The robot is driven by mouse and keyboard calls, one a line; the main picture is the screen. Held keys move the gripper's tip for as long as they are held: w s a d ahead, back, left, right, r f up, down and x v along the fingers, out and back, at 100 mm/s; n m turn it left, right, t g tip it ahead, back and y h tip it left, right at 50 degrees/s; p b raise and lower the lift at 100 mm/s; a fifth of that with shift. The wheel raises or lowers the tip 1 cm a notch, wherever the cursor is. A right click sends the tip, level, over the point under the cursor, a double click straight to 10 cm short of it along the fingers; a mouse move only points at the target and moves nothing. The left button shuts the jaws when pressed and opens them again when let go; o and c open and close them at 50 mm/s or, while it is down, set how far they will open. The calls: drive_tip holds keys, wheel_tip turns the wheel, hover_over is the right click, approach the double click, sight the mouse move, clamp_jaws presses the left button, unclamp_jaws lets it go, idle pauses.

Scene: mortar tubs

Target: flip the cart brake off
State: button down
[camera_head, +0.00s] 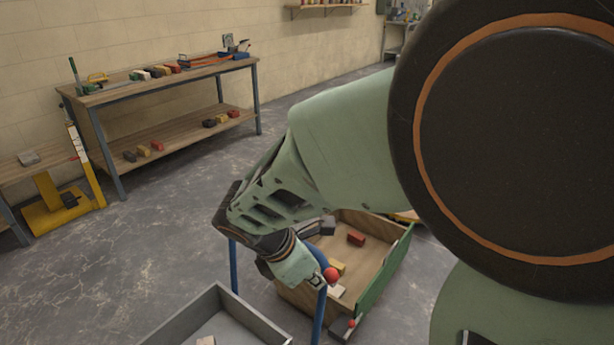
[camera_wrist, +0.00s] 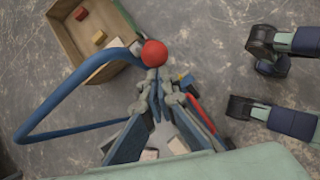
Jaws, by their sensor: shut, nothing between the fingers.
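The cart shows in the head view as a grey tray (camera_head: 205,308) with a blue tube handle (camera_head: 321,312). In the wrist view the blue handle (camera_wrist: 75,82) loops at the left. A red ball knob (camera_head: 331,274), seemingly the brake lever's, is beside my wrist; it also shows in the wrist view (camera_wrist: 154,53). My gripper (camera_wrist: 157,78) is shut and empty, its tips close to the knob. I cannot tell whether they touch. In the head view my wrist hides the fingers and much of the handle. The brake's own position is not clear.
A wooden box (camera_head: 377,243) with a green side and several bricks stands on the floor beside the cart. A second red knob (camera_head: 352,323) is low near it. A workbench (camera_head: 165,88) stands at the wall, with a yellow pallet truck (camera_head: 60,209) at left. The floor between is clear.

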drive_tip(key=shift+w+d+r+g+y+p, duration=0.5)
drive_tip(key=shift+w+d+r+g+p, duration=0.25)
drive_tip(key=shift+p, duration=2)
drive_tip(key=shift+w+d+r+g+y+p, duration=0.55)
drive_tip(key=shift+w+r+p, duration=0.3)
drive_tip(key=shift+p, duration=1.9)
drive_tip(key=w+d+g+y+p, duration=0.2)
drive_tip(key=w+d+g+p, duration=0.1)
drive_tip(key=w+d+p, duration=0.2)
drive_tip(key=shift+w+d+p, duration=0.4)
drive_tip(key=shift+w+p, duration=0.8)
drive_tip(key=shift+p, duration=0.65)
drive_tip(key=shift+w+d+y, duration=0.1)
drive_tip(key=shift+y, duration=0.15)
